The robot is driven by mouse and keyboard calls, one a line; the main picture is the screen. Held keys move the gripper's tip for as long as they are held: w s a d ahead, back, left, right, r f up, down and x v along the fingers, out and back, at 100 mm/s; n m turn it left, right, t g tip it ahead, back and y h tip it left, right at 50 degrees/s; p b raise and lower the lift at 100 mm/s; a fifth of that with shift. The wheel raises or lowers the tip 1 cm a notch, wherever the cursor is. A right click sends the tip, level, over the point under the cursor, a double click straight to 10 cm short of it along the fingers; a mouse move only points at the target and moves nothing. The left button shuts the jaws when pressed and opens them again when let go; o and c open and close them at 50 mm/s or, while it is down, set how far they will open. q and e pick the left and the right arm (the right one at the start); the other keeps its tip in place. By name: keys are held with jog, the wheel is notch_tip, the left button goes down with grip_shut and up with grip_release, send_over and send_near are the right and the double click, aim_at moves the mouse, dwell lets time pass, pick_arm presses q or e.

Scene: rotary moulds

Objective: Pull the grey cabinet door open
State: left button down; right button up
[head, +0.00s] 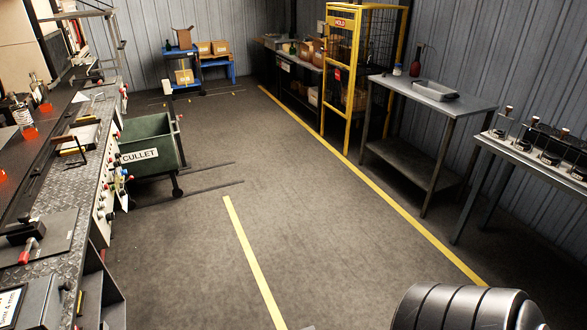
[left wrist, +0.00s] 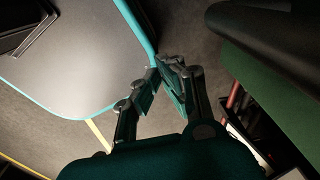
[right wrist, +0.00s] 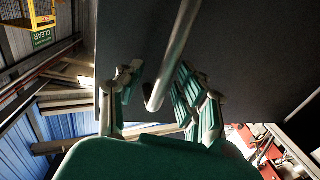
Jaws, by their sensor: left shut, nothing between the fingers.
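In the right wrist view a flat dark grey panel (right wrist: 250,60), which looks like the cabinet door, fills the upper middle and right. A round metal bar handle (right wrist: 173,52) runs along it, its rounded end low in the picture. My right gripper (right wrist: 157,88) is open, with its fingers on either side of the bar's end. A gap shows on both sides, and I cannot tell the depth between fingers and bar. My left gripper (left wrist: 168,75) is shut and empty in the left wrist view. The head view shows neither gripper nor the grey door.
In the head view a machine bench (head: 62,190) lines the left, with a green CULLET cart (head: 150,148) beside it. A grey table (head: 435,97), another table (head: 535,160) and a yellow cage (head: 357,60) stand on the right. The middle floor is clear.

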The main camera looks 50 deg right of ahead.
jog(key=v, duration=1.1)
jog(key=shift+s, duration=0.4)
